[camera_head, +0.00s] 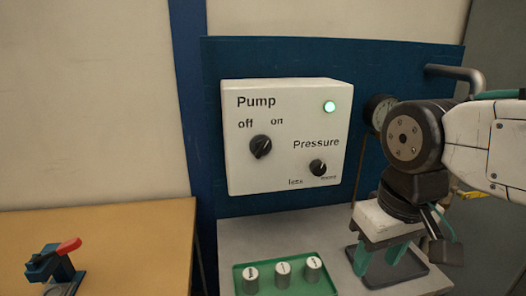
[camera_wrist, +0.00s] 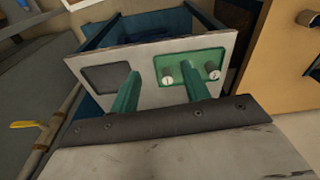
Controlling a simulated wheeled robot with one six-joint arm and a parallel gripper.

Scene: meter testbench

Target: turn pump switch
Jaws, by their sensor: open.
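The pump switch (camera_head: 261,146) is a round black knob on the front of a white box (camera_head: 285,188), below the words "off" and "on". Its exact pointing is too small to tell surely. The wrist view does not show the switch.
A smaller pressure knob (camera_head: 317,167) sits lower right on the box. A green tray (camera_head: 264,265) with several metal cylinders stands on the bench, left of my gripper. A gauge (camera_head: 379,112) and pipe (camera_head: 455,72) are near my arm. A wooden table with a red-handled device (camera_head: 58,262) is at left.

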